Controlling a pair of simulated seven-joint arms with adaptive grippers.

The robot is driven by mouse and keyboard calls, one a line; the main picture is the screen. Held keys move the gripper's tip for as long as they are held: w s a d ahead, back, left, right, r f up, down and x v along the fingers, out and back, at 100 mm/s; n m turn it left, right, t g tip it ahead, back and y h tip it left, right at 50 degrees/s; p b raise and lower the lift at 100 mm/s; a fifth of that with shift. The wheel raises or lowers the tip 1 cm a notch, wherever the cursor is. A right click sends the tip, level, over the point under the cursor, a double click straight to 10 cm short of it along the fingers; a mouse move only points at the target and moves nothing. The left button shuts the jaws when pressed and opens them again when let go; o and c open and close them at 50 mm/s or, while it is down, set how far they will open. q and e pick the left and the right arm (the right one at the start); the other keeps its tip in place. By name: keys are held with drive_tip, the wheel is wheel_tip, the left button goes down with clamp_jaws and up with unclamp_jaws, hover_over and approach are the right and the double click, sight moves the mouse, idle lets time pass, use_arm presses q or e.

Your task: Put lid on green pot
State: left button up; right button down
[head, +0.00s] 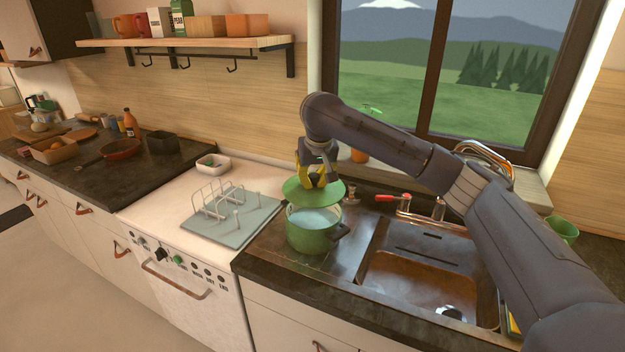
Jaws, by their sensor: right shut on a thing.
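A green pot (311,241) with a dark side handle stands on the counter left of the sink. Its pale inside shows through the open top. A green lid (297,191) is above the pot, over its back part, and the front of the opening is uncovered. My right gripper (313,182) is shut on the lid from above. The gripper hides the lid's knob. I cannot tell whether the lid's back edge touches the pot's rim. My left gripper is not in view.
A dish rack (222,204) on a grey-green mat is to the left. A white bowl (213,166) stands behind the rack. A green cup (563,230) is at far right.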

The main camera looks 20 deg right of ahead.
drive_tip(key=shift+f, duration=3)
drive_tip(key=shift+a+f, duration=0.1)
drive_tip(key=shift+f, duration=0.6)
drive_tip(key=c, duration=1.3)
unclamp_jaws()
drive_tip(key=shift+c, duration=0.2)
drive_tip(key=shift+r, duration=3.45)
